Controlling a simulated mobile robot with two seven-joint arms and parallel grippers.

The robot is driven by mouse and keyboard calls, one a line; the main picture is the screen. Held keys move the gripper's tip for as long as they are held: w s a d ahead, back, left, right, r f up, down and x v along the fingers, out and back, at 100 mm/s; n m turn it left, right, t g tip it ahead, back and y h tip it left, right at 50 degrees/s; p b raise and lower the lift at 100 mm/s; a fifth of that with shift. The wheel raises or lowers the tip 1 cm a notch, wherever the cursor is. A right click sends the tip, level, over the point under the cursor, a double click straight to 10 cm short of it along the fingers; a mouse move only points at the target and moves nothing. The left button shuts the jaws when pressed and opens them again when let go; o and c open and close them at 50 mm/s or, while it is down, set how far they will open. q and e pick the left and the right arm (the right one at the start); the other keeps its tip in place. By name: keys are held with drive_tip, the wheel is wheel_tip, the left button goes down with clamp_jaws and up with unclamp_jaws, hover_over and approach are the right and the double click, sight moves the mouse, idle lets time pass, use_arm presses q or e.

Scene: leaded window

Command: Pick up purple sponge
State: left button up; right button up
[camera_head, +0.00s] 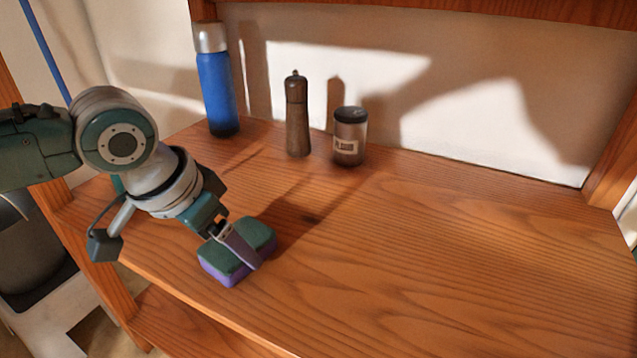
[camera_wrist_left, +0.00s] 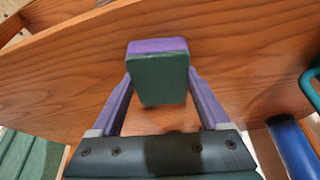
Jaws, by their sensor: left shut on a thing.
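The purple sponge (camera_head: 229,278) has a dark green top layer and is at the front left of the wooden shelf in the head view. My left gripper (camera_head: 240,250) comes in from the left with its fingers on either side of the sponge. In the left wrist view the sponge (camera_wrist_left: 158,80) sits between the two purple fingers of my left gripper (camera_wrist_left: 160,88), which is shut on it. I cannot tell whether the sponge touches the shelf. My right gripper is not in view.
A blue bottle (camera_head: 217,88), a dark pepper mill (camera_head: 297,118) and a dark-lidded jar (camera_head: 349,140) stand along the back of the shelf (camera_head: 450,260). The shelf's middle and right are clear. Wooden posts (camera_head: 612,155) bound the sides.

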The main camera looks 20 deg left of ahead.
use_arm(q)
drive_tip(key=shift+c, duration=0.2)
drive_tip(key=shift+r+p, duration=0.4)
drive_tip(key=shift+r, duration=0.05)
wheel_tip(320, 180, up, 3)
drive_tip(key=p, duration=0.2)
drive_tip(key=shift+s+r+p, duration=0.1)
drive_tip(key=shift+r+p, duration=0.05)
drive_tip(key=shift+p, duration=0.15)
drive_tip(key=s+a+p, duration=0.2)
drive_tip(key=s+p, duration=0.1)
drive_tip(key=s, duration=0.5)
drive_tip(key=s+a+p, duration=0.2)
drive_tip(key=s+p, duration=0.1)
drive_tip(key=s, duration=0.6)
drive_tip(key=shift+a+f, duration=0.25)
drive_tip(key=shift+f, duration=0.1)
drive_tip(key=shift+s, duration=0.1)
drive_tip(key=o, duration=0.8)
drive_tip(key=c, duration=0.7)
